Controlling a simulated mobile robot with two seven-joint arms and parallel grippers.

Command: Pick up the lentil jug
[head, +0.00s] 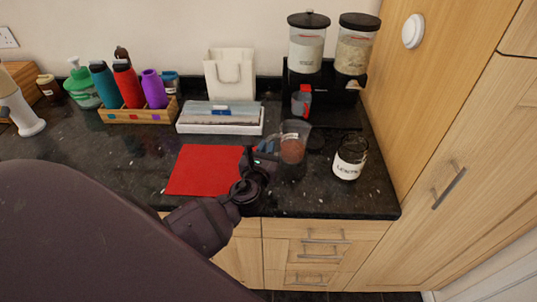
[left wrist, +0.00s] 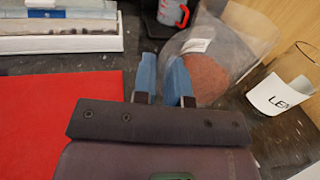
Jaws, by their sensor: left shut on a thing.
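The lentil jug (head: 292,150) is a clear jug with reddish-brown lentils inside, near the middle of the dark counter in the head view. In the left wrist view the jug (left wrist: 212,62) lies tilted in the picture, just right of my fingers. My left gripper (head: 266,149) reaches it from its left side. Its blue fingers (left wrist: 163,78) are shut on the jug at its handle side; the handle itself is mostly hidden. I cannot tell whether the jug's base touches the counter. My right gripper is not in view.
A glass jar with a white label (head: 350,158) stands close right of the jug. A black dispenser stand (head: 330,112) with a grey-red cup (head: 301,101) is behind. A red mat (head: 205,170) lies left. A tall wooden cabinet (head: 440,130) bounds the right side.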

